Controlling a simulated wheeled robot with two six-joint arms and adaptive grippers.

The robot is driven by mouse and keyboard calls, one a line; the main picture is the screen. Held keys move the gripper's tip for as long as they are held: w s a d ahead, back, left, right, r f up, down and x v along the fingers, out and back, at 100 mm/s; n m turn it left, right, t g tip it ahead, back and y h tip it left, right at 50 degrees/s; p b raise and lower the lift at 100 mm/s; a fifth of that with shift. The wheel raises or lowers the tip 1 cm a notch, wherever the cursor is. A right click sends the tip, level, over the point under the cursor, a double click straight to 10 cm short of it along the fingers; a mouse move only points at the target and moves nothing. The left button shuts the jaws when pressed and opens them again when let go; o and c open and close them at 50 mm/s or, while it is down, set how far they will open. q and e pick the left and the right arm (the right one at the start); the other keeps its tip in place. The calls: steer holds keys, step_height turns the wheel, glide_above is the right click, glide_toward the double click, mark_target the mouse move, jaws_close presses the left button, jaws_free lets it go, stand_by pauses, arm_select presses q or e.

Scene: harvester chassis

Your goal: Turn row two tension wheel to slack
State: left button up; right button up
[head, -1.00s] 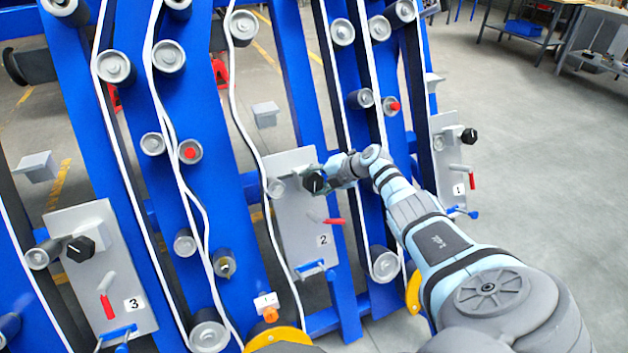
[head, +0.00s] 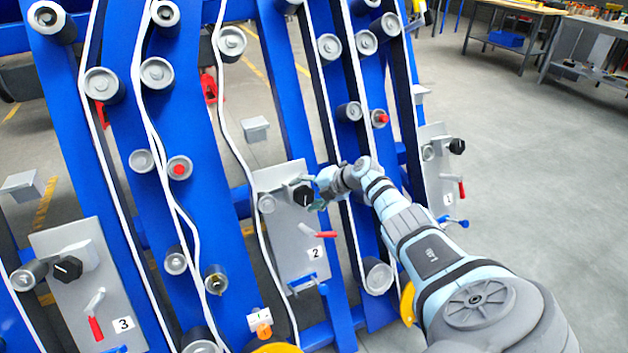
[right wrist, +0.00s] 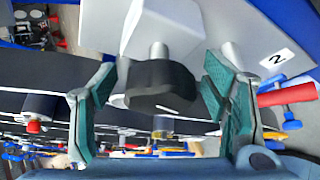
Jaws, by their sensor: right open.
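The row two panel (head: 290,240) is a grey plate marked 2 in the middle of the head view. Its tension wheel, a black knob (head: 303,195), sits on the upper part of the plate. My right gripper (head: 318,193) is at the knob in the head view. In the right wrist view the black knob (right wrist: 160,86) lies between the open green-padded fingers of the right gripper (right wrist: 158,95). I cannot tell whether a finger touches it. A red-handled lever (head: 318,232) is below the knob. The left gripper is not in view.
Panel 3 (head: 75,300) stands at the left and panel 1 (head: 440,175) at the right, each with a black knob and red lever. Blue beams (head: 185,110) with white belts and rollers surround them. Open floor (head: 540,180) lies to the right.

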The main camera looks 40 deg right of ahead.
steer(key=v, duration=1.1)
steer(key=shift+r, duration=0.25)
steer(key=shift+s+a, duration=0.1)
